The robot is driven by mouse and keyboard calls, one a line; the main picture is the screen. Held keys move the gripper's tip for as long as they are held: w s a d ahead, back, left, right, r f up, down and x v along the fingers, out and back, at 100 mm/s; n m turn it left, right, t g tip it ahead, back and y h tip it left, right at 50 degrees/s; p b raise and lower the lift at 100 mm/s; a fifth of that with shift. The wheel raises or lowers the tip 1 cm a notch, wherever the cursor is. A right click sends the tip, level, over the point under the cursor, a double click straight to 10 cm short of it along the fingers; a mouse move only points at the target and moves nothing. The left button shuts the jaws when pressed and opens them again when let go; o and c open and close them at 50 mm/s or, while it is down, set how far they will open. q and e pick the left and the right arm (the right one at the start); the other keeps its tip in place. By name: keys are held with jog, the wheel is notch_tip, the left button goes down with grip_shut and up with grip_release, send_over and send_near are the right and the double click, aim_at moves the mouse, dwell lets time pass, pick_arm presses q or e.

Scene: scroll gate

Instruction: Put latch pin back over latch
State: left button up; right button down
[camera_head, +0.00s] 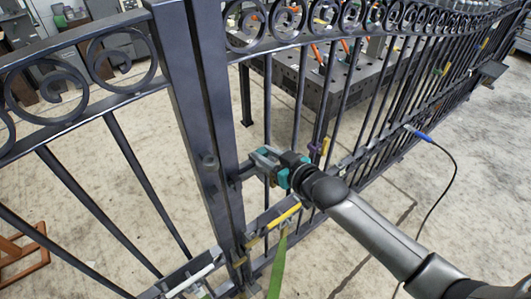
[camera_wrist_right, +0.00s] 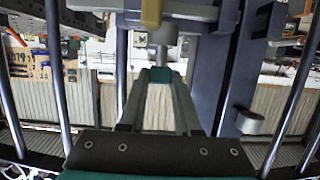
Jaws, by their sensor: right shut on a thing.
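The dark metal gate (camera_head: 205,130) has a thick upright post where two barred panels meet. My right gripper (camera_head: 256,163) reaches in from the right, close beside this post at the latch. In the right wrist view the fingers of my right gripper (camera_wrist_right: 161,72) are close together on a small grey metal piece, which looks like the latch pin (camera_wrist_right: 162,38). Grey latch parts (camera_wrist_right: 190,10) lie just beyond the fingertips, with a yellow piece at the top. In the head view the gripper hides most of the latch. I cannot tell how the pin sits against it. My left gripper is not in view.
Vertical gate bars stand on both sides of my right arm. A yellow handle (camera_head: 284,216) and a green strap (camera_head: 277,268) are on the lower rail. A dark worktable (camera_head: 330,90) stands behind the gate. A cable with a blue end (camera_head: 419,134) hangs at right.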

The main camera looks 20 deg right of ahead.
jog(key=shift+f+b, duration=0.4)
jog(key=shift+f, duration=0.3)
jog(key=c, duration=0.5)
grip_release()
jog(key=p+v, duration=0.2)
jog(key=v, duration=1.3)
jog(key=shift+s+r, duration=0.1)
